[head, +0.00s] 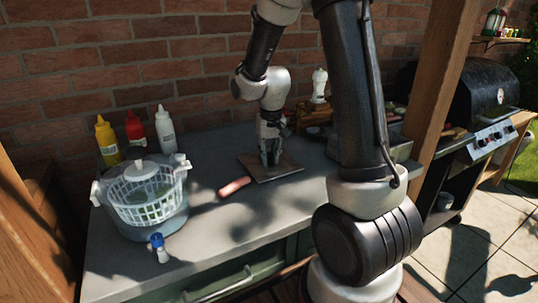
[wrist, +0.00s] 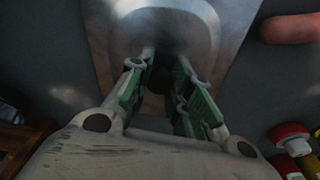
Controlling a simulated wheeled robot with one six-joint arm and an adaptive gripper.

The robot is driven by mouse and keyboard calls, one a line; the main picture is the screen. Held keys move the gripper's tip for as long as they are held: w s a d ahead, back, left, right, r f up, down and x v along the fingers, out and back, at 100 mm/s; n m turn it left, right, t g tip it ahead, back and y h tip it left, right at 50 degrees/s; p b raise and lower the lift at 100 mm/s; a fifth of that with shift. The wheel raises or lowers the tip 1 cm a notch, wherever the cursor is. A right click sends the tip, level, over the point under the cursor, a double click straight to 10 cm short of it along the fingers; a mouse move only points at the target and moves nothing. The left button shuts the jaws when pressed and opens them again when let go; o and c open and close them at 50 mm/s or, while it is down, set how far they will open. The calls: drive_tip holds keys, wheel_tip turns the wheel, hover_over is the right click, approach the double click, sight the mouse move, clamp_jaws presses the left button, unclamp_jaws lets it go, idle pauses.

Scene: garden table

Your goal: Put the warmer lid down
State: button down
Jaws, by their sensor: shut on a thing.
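The warmer lid (head: 287,171) is a flat metal plate at the middle of the grey counter, beneath my gripper (head: 270,158). It lies about level at the counter top; I cannot tell whether it fully touches. In the wrist view the shiny lid (wrist: 207,22) has a raised, rounded middle. My gripper (wrist: 163,66) points down at it there, its green-padded fingers shut around a dark knob that they mostly hide. A metal box, perhaps the warmer (head: 400,149), is partly hidden behind my arm at the right.
A sausage (head: 233,187) lies just left of the lid. A salad spinner (head: 150,197), a small blue-capped shaker (head: 159,247) and several sauce bottles (head: 166,131) stand at left. The counter's front middle is clear.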

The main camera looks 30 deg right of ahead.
drive_tip(key=c, duration=1.3)
unclamp_jaws()
drive_tip(key=shift+f, duration=0.1)
